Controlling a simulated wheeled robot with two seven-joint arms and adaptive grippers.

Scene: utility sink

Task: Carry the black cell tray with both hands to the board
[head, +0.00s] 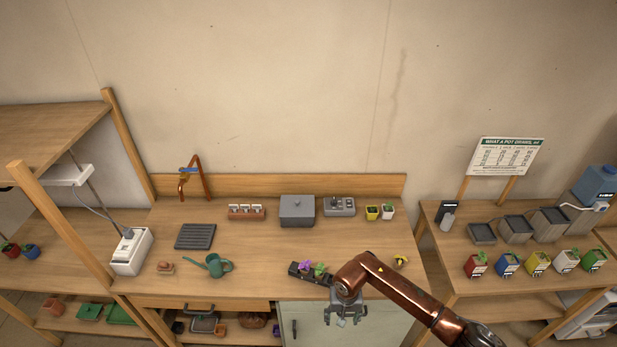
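The black cell tray (297,271) lies near the front edge of the middle table, with a purple-flowered plant (305,266) and a green plant (319,268) in it. My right arm covers its right part. A dark ribbed board (195,236) lies flat on the table's left half, with nothing on it. My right gripper (343,319) is just in front of the table edge, right of the tray's visible part, pointing down. Its fingers look spread and empty, apart from the tray. My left gripper is not in view.
A green watering can (219,266) stands between board and tray. A grey lidded box (297,211), a pot rack (246,212) and small pots (387,211) line the back. A yellow flower (401,260) shows beyond my arm. The table's middle is clear.

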